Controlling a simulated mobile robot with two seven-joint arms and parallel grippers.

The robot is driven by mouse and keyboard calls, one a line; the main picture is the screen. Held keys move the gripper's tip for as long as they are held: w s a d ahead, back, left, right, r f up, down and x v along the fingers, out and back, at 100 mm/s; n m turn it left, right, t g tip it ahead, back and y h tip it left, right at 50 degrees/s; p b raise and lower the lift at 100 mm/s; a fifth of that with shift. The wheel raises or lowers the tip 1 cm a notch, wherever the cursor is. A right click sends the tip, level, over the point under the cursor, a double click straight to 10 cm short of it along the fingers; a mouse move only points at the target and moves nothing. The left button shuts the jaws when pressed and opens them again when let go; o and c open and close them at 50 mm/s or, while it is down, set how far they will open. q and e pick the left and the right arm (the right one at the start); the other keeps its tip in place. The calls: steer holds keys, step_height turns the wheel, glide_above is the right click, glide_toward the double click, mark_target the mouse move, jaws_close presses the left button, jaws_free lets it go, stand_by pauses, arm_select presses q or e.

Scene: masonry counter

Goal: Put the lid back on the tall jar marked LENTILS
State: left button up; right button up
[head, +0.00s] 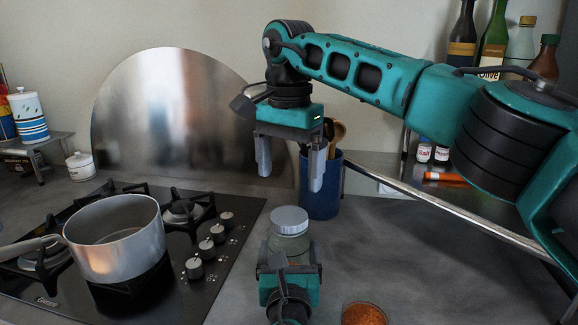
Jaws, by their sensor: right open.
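A clear glass jar (289,246) stands on the counter at the lower middle of the head view, and a round grey lid (289,220) sits on its top. No LENTILS marking shows on the jar; its lower part is hidden behind my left gripper. My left gripper (290,264) is at the jar's near side; its fingertips are hidden, so I cannot tell whether it grips the glass. My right gripper (291,172) is open and empty, pointing down above and behind the lid, apart from it.
A steel pot (116,240) stands on the black gas hob (225,262) at left. A blue utensil crock (321,195) stands behind the jar. A small dish of orange-red contents (364,314) is at the front edge. Salt shakers (424,152) and bottles (492,45) are at right.

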mark_target(289, 216)
steer(key=shift+f, duration=4)
